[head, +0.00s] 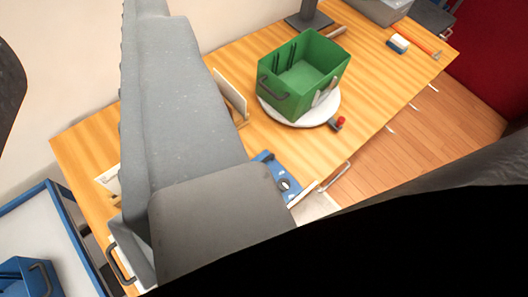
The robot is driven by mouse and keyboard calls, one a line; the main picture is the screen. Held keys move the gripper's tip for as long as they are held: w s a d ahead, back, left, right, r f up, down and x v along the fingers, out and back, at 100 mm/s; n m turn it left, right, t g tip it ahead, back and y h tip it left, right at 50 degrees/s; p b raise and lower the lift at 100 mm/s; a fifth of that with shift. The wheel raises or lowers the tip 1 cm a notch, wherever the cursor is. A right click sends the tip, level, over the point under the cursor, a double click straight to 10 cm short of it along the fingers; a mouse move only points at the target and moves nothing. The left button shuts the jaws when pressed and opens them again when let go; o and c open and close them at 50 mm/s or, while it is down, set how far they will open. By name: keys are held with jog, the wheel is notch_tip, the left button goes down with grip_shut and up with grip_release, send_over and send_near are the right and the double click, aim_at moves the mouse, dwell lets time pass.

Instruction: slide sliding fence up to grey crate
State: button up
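My gripper's fingers do not show; my grey arm links fill the centre left and hide part of the table. A blue piece with a dark round knob (284,184) lies on the table just right of my arm, partly covered by it; I cannot tell whether it belongs to the sliding fence. A thin pale upright plate (230,92) stands beside my arm, left of the green crate. At the lower left, a dark handle (118,262) shows on something mostly hidden behind my arm, possibly a crate. A grey box (382,10) is cut off at the top right.
A green crate (270,106) stands on a white round plate (330,108) on the wooden table (385,75). A red knob (341,121) is beside it. A blue crate (24,278) sits in a blue-rimmed tray at lower left. Black covers the lower right.

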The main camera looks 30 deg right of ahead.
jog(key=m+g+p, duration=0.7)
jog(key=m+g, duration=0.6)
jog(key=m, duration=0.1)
send_over(266, 159)
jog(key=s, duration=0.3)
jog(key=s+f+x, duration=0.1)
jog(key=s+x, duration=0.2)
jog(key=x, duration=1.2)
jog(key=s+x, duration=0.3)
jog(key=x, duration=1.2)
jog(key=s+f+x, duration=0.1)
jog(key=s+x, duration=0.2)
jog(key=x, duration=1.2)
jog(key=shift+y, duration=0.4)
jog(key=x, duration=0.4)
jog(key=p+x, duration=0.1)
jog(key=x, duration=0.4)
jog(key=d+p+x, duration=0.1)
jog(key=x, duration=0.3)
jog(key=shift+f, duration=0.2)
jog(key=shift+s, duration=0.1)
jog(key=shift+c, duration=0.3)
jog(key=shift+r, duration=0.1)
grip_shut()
